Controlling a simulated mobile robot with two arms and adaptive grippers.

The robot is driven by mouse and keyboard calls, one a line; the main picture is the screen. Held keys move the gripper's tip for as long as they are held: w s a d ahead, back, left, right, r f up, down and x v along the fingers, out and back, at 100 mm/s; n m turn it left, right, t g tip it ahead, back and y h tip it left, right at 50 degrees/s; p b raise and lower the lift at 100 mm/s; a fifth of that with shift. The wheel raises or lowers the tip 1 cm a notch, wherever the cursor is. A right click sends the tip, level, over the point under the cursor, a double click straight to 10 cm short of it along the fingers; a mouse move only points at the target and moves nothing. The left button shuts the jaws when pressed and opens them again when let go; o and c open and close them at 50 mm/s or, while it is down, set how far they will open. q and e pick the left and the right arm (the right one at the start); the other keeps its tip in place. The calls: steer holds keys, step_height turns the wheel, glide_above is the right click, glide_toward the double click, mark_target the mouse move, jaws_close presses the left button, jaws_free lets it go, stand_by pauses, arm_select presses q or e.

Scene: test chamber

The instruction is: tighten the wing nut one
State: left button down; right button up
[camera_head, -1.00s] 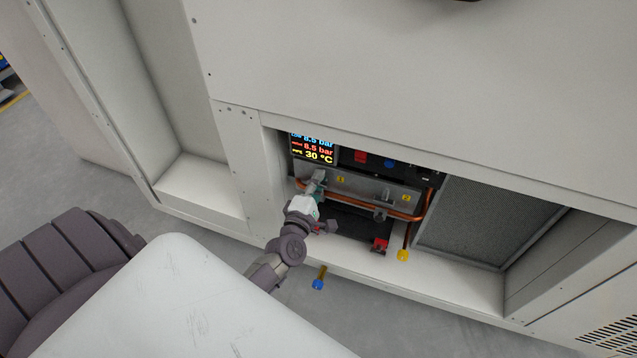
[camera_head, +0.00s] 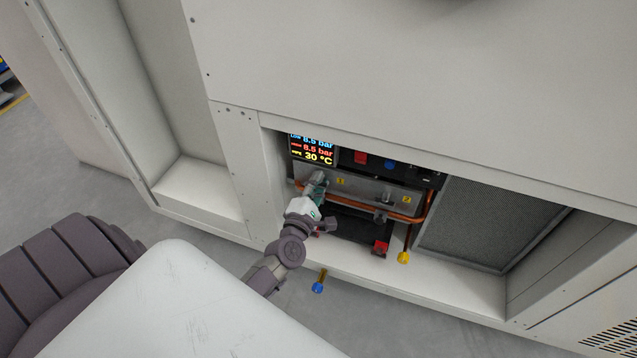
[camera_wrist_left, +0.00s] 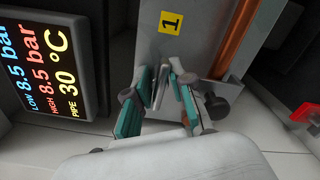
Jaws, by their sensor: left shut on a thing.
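My left gripper (camera_head: 317,184) reaches into the recess of the white cabinet, at the left end of the metal bracket (camera_head: 365,188). In the left wrist view the gripper (camera_wrist_left: 160,88) has its teal-padded fingers closed around a thin grey metal piece, which looks like the wing of wing nut one (camera_wrist_left: 159,86). The yellow label "1" (camera_wrist_left: 171,22) is on the bracket just above it. The fingers hide most of the nut. My right gripper is not in view.
A display (camera_head: 312,148) reads 8.5 bar, 8.5 bar and 30 °C at the recess's left. A copper pipe (camera_head: 400,217) runs along the bracket. A mesh panel (camera_head: 480,222) is at right.

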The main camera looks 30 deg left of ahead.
arm_select(q)
steer(key=c, duration=1.3)
jaws_free()
steer(key=shift+s, duration=0.1)
steer(key=v, duration=1.1)
steer(key=shift+s, duration=0.4)
steer(key=shift+f, duration=0.1)
